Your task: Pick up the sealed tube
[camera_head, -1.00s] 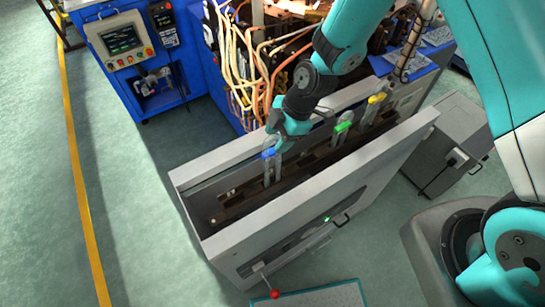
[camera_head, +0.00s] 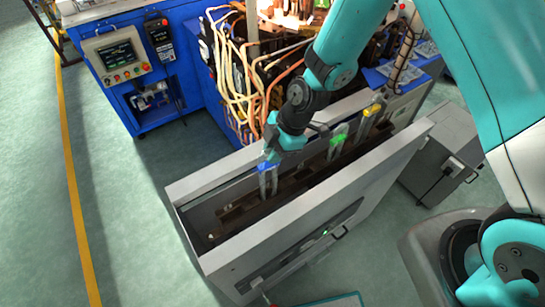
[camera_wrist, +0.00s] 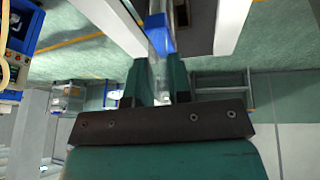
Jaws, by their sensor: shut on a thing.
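A clear tube with a blue band (camera_head: 267,167) stands upright in the long grey box, its lower part down among the dark rack inside. My gripper (camera_head: 272,155) is at its upper end, shut on it. In the wrist view my gripper's two dark green fingers (camera_wrist: 160,85) close on the clear tube, with the blue band (camera_wrist: 160,38) just beyond them. Two similar tubes stand further back in the box, one with a green band (camera_head: 337,140) and one with a yellow band (camera_head: 373,110). The held tube's lower end is hidden.
The grey box (camera_head: 290,230) has high side walls close around the tubes. Behind it stands a blue machine with bundled cables (camera_head: 240,70). A grey cabinet (camera_head: 440,165) is at the right. The green floor at the left is open.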

